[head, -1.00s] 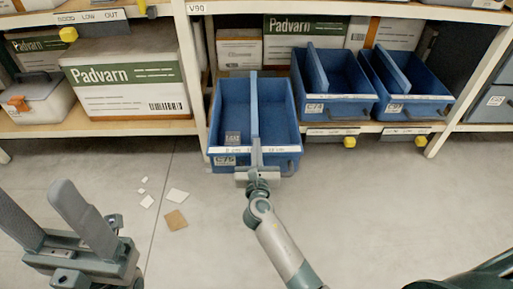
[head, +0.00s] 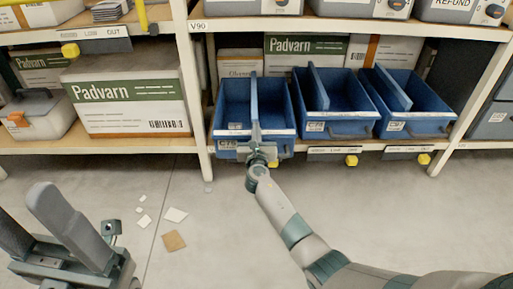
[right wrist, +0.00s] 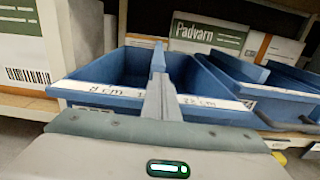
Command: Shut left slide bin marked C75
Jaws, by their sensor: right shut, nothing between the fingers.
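The left blue slide bin (head: 228,147), with a label reading about C75, sits in the lower rack bay with its front a little further out than its neighbours' fronts. The right wrist view shows the shut fingers (right wrist: 158,98) against the front lip (right wrist: 105,90); exact contact is hard to tell. My left gripper (head: 45,225) is open and empty at the lower left, above the floor.
Two more blue bins, a middle one (head: 335,128) and a right one (head: 398,126), stand to the right. A rack post (head: 196,110) and a Padvarn box (head: 125,98) are to the left. Paper scraps (head: 174,240) lie on the otherwise clear floor.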

